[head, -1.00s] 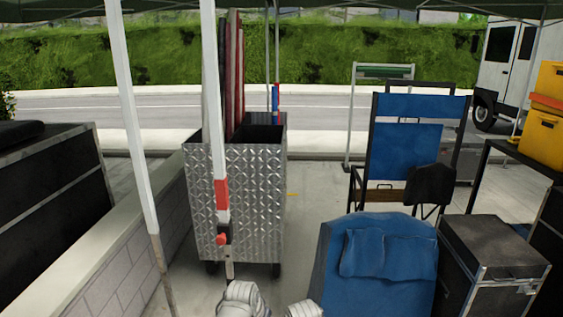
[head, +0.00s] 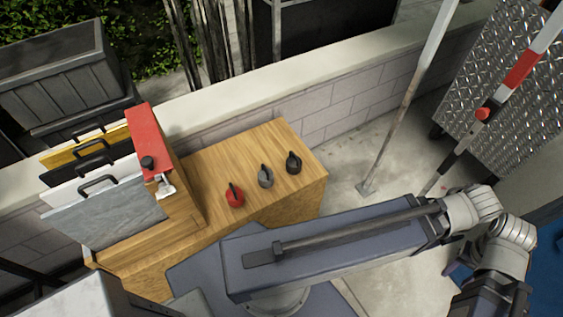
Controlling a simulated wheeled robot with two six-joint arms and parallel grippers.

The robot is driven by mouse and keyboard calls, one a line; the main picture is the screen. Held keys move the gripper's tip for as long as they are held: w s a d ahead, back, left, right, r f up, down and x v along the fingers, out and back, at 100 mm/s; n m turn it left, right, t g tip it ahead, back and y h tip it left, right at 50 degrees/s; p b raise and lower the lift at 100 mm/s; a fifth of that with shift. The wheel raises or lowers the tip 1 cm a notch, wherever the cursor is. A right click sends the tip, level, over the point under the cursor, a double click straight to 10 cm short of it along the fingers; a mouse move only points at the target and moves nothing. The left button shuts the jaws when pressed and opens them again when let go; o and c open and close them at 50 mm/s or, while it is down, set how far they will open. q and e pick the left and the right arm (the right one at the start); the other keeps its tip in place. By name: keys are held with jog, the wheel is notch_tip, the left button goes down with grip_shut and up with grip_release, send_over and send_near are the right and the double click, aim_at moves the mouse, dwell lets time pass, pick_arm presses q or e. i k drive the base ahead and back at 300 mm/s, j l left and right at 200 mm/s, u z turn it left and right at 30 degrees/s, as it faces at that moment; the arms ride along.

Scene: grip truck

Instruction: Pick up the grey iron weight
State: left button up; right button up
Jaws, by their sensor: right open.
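The grey iron weight (head: 265,177) stands on a wooden box-like table (head: 225,158), between a red weight (head: 235,195) on its left and a black weight (head: 292,162) on its right. Each has a dark handle on top. My right arm stretches across the lower part of the head view, in front of the table. My right gripper (head: 490,298) is at the bottom right edge, partly cut off, well to the right of the weights, and open. Its fingertips are hard to make out. My left gripper is not in view.
A red-topped wooden rack (head: 153,140) with several handled boards stands on the table's left. A low block wall (head: 335,108) runs behind. A white pole (head: 410,100) and a diamond-plate metal cart (head: 510,75) stand at the right. The tabletop around the weights is clear.

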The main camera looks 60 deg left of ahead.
aim_at(265, 175)
jog(key=u, duration=2.2)
